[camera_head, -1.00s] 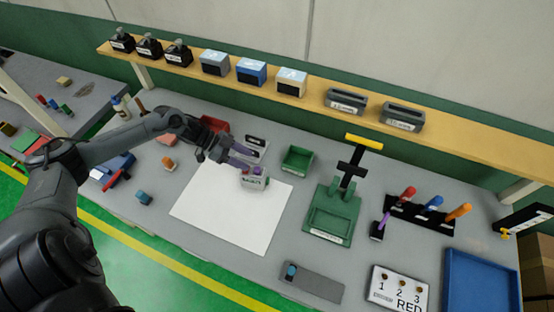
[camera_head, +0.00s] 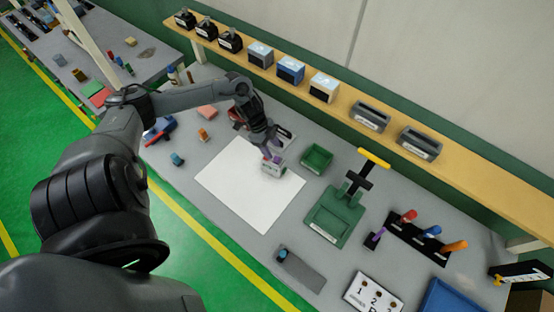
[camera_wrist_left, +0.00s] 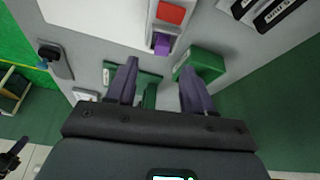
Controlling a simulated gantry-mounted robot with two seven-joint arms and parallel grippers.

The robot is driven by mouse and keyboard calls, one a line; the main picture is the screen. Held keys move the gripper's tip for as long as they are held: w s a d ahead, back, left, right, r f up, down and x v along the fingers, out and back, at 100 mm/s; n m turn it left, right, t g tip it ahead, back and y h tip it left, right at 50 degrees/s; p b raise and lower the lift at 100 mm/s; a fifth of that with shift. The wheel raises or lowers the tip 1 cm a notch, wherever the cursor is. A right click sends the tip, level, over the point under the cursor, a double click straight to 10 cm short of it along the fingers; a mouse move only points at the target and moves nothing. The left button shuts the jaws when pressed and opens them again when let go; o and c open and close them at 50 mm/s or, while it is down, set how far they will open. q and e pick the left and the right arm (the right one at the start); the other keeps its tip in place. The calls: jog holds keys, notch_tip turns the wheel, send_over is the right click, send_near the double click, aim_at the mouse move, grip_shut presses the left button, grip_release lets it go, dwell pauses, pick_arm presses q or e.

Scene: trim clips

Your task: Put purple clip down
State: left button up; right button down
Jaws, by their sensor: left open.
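A purple clip (camera_wrist_left: 162,43) sits in a small pale labelled holder, beside a red piece (camera_wrist_left: 171,13), in the left wrist view. In the head view the holder (camera_head: 272,170) stands on the white sheet (camera_head: 240,190), with purple at its top (camera_head: 277,160). My left gripper (camera_wrist_left: 160,66) is open, its two purple-grey fingers apart with nothing seen between them. In the head view my left gripper (camera_head: 269,150) is right at the holder's top and partly hides it. I cannot tell there whether it touches. My right gripper is not in view.
A green bin (camera_head: 316,158) stands right of the holder. A green fixture (camera_head: 333,215) with a yellow-topped handle is farther right, near a rack of coloured handles (camera_head: 415,236). A shelf (camera_head: 350,98) with boxes runs behind. The front of the white sheet is clear.

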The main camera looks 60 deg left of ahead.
aim_at(277, 158)
pick_arm(q)
jog(key=shift+p+x, duration=0.4)
jog(key=shift+x, duration=2.25)
jog(key=shift+a, duration=0.15)
jog(key=shift+c, duration=0.4)
grip_shut()
